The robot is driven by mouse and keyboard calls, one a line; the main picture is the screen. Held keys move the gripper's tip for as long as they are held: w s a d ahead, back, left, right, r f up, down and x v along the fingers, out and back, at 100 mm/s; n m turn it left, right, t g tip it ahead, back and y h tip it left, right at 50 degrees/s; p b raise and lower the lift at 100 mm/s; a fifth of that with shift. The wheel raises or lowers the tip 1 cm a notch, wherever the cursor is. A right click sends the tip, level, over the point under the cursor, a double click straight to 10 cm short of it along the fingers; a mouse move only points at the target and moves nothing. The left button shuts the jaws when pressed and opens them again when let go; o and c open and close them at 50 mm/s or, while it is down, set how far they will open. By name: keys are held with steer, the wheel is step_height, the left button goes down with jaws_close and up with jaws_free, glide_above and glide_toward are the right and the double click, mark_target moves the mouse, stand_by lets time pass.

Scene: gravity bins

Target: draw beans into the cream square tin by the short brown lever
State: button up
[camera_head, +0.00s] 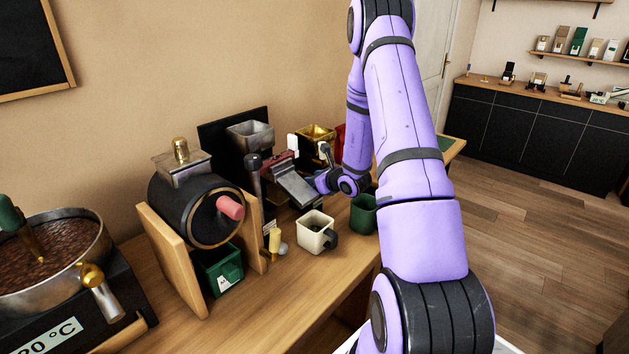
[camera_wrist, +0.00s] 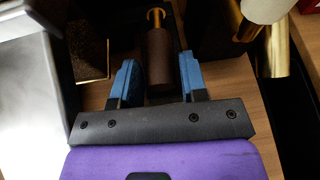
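The cream square tin (camera_head: 312,231), with a dark handle on its right side, stands upright on the wooden counter in front of the bin dispensers. A short brown lever (camera_wrist: 159,58) with a brass end shows in the wrist view; I cannot pick it out in the head view. My gripper (camera_wrist: 160,78) is open, with one blue finger on each side of the brown lever and narrow gaps visible beside it. In the head view my gripper (camera_head: 322,183) is beside the grey metal chute, above and behind the tin, partly hidden by my arm.
A green tin (camera_head: 363,214) stands right of the cream one. A longer dark-handled lever (camera_head: 253,178) is left of the chute (camera_head: 296,187). A black drum (camera_head: 195,208) on wooden supports stands further left. In the wrist view, a brass cylinder (camera_wrist: 275,52) is close on the right.

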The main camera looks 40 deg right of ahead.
steer(key=v, duration=1)
steer(key=shift+s+r, duration=0.2)
steer(key=shift+s, duration=0.1)
